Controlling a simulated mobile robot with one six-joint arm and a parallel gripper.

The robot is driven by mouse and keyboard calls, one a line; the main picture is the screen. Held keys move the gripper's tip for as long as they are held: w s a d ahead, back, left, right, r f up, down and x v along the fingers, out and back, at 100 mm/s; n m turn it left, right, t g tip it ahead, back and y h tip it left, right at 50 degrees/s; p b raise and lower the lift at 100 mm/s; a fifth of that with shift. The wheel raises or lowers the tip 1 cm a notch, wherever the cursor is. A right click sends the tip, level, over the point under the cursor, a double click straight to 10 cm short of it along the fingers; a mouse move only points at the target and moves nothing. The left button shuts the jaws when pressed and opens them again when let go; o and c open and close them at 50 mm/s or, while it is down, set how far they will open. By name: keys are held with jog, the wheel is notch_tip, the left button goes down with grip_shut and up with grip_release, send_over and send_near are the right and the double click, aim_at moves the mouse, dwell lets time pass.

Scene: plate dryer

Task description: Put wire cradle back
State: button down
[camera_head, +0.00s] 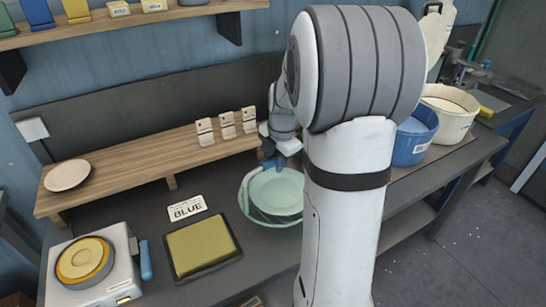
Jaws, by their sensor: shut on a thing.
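My gripper (276,158) is at the middle of the workbench, just in front of the wooden shelf, small and partly hidden by my arm. It is shut on the blue-gripped end of what looks like the wire cradle (244,192), a thin pale curved rim. The cradle curves round the left side of a pale green round plate (275,190). The plate appears to lie in or over the cradle; I cannot tell whether they touch the bench. My arm hides their right side.
A wooden shelf (120,178) bears a pale plate (67,175) and several upright labelled cards. In front are a round-topped device (85,262), a green pad (201,246) and a "BLUE" card (187,207). A blue tub (415,138) and a cream tub (449,112) stand right.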

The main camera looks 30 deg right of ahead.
jog(key=shift+f+b, duration=1)
jog(key=shift+f, duration=0.9)
jog(key=shift+f+b, duration=1.15)
jog(key=shift+f, duration=0.15)
jog(key=shift+f+b, duration=0.2)
jog(key=shift+b, duration=0.15)
jog(key=c, duration=1.1)
grip_release()
jog(key=shift+c, duration=0.2)
jog(key=shift+s, duration=0.1)
